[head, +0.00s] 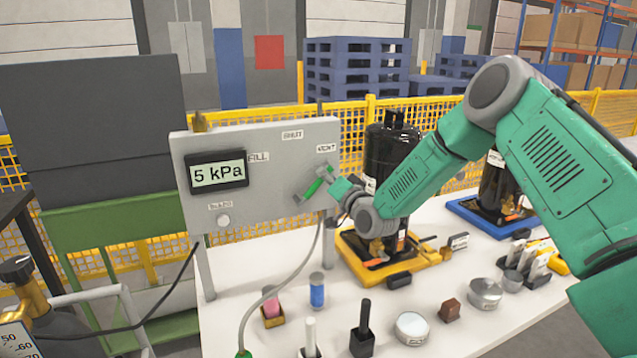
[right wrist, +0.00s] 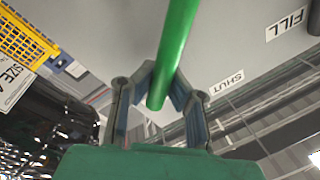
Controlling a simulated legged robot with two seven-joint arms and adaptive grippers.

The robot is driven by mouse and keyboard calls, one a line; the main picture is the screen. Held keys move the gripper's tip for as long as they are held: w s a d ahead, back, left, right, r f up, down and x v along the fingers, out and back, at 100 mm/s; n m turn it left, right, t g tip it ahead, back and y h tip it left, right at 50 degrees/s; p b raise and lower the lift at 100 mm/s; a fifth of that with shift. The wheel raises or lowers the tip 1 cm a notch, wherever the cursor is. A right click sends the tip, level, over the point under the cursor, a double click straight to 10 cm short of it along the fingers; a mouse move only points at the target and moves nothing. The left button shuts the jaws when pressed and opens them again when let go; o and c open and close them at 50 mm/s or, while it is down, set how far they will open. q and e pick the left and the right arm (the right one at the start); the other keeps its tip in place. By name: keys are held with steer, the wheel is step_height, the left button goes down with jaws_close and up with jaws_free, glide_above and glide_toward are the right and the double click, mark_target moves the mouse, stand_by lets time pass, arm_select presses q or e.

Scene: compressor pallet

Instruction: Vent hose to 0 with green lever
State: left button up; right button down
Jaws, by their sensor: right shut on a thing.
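The grey panel (head: 270,190) carries a display (head: 217,173) reading 5 kPa. The green lever (head: 313,189) is on its right side, slanting up to the right, below the VENT label (head: 326,148). My right gripper (head: 329,184) is at the lever, partly hidden by its own arm. In the right wrist view the lever (right wrist: 176,50) runs between the two fingers of the right gripper (right wrist: 160,92), which are shut on it. A pale hose (head: 278,285) hangs from below the panel to the table's front. My left gripper is not in view.
A black compressor (head: 388,155) on a yellow tray (head: 352,255) stands right of the panel, close under my right arm.

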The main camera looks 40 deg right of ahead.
steer(key=shift+s+d+f+m+b, duration=0.1)
steer(key=shift+f+m+b, duration=0.2)
steer(key=shift+f, duration=0.15)
steer(key=shift+s+d+f+m+b, duration=0.1)
steer(key=shift+f+m+b, duration=0.15)
steer(key=shift+f, duration=0.2)
steer(key=c, duration=1.5)
jaws_free()
steer(key=shift+r, duration=0.25)
steer(key=shift+s+a+f, duration=0.2)
steer(key=shift+s+f, duration=0.15)
steer(key=shift+s, duration=1.6)
steer(key=shift+s+a+f, duration=0.15)
steer(key=shift+s+f, duration=0.15)
steer(key=shift+s, duration=1.6)
steer(key=shift+s+a+f, duration=0.2)
steer(key=shift+s+f, duration=0.15)
steer(key=shift+s, duration=1.6)
